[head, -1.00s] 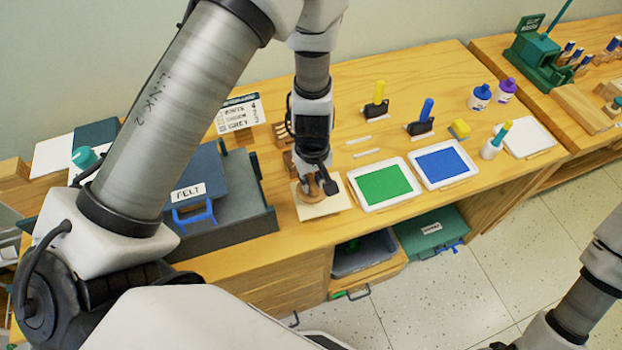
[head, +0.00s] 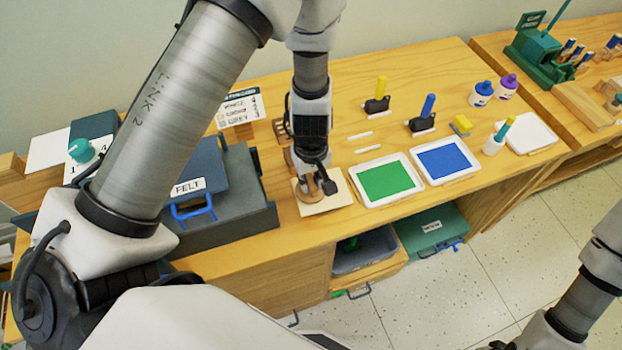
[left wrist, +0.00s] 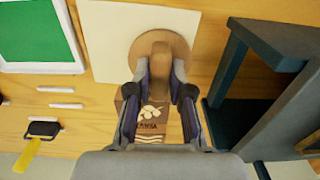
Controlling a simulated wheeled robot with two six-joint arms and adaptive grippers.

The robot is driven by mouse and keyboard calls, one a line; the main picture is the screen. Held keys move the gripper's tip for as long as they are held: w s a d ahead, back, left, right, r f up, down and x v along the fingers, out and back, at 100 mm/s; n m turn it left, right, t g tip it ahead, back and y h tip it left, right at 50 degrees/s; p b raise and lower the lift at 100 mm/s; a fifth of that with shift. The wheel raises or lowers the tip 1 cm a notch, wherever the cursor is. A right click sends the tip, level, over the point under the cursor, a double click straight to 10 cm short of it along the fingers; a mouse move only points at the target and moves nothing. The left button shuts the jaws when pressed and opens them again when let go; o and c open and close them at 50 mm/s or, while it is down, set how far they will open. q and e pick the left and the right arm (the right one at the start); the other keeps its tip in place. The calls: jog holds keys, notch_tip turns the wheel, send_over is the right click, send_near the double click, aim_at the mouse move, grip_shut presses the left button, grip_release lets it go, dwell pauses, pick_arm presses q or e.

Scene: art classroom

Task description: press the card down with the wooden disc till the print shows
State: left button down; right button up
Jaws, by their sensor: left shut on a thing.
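The wooden disc (head: 305,194) lies flat on the pale card (head: 337,199) near the table's front edge. My left gripper (head: 322,182) is shut on the disc's upright handle (left wrist: 158,62). In the left wrist view, the round disc (left wrist: 183,42) covers part of the card (left wrist: 105,40), whose visible surface is blank. What is under the disc is hidden. A wooden block with a pale leaf-like design and lettering (left wrist: 152,118) shows between and beyond my fingers. Part of my right arm shows at the lower right of the head view, but its gripper does not.
Left of the card is a dark press-like box labelled FELT (head: 235,215). Right of it are a green tray (head: 412,196) and a blue tray (head: 467,178). An open drawer (head: 368,262) is below.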

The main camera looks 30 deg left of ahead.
pick_arm(q)
jog(key=shift+f+b, duration=0.4)
jog(key=shift+f, duration=0.1)
dwell(1.0)
notch_tip(320, 180, up, 7)
jog(key=p, duration=0.6)
jog(key=shift+r+p, duration=0.1)
jog(key=shift+p, duration=0.3)
